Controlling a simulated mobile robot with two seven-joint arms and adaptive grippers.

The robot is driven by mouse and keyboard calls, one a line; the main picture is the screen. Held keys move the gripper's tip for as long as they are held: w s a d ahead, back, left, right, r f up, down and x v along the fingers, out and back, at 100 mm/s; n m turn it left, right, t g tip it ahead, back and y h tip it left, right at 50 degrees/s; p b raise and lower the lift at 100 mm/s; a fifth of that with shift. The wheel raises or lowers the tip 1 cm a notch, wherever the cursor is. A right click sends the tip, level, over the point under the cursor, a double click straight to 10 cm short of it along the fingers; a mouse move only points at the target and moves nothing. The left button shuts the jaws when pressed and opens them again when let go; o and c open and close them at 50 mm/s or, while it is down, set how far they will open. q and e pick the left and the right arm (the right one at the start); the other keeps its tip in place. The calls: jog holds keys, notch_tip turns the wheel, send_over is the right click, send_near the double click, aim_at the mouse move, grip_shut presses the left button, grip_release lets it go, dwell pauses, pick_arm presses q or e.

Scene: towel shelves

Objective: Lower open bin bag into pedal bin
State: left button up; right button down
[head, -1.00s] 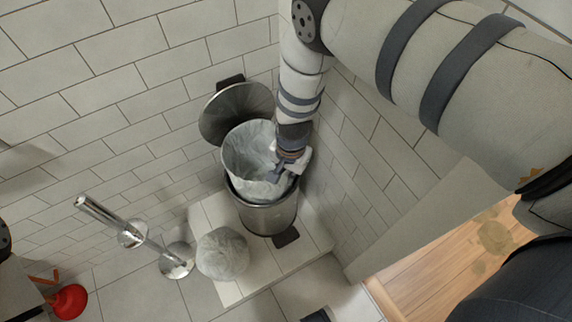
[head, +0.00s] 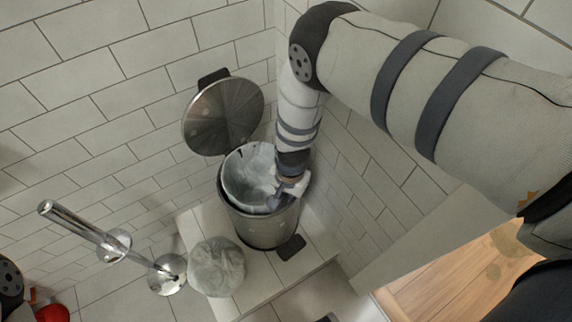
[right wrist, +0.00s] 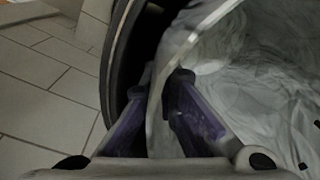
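The pedal bin (head: 262,231) is a steel cylinder with its lid (head: 223,115) standing open at the back. The pale, translucent bin bag (head: 240,178) is open-mouthed and sits mostly inside the bin opening, its upper edge still showing. My right gripper (head: 284,195) is at the right front of the opening, pinching the bag's edge. In the right wrist view, the gripper fingers (right wrist: 166,92) are on both sides of the bag rim, just inside the bin's dark rim (right wrist: 116,70). The bag's lower part is hidden in the bin.
A filled grey bag (head: 216,267) sits left of the bin. A chrome stand (head: 100,240) is further left, and a red object (head: 52,313) is partly cut off at the lower left. Tiled walls rise closely behind and right of the bin.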

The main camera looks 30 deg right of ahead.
jog(key=c, duration=2.3)
grip_release()
jog(key=shift+d, duration=0.15)
jog(key=o, duration=0.6)
jog(key=r, duration=1.2)
jog(key=shift+s+d, duration=0.1)
jog(key=shift+s, duration=0.1)
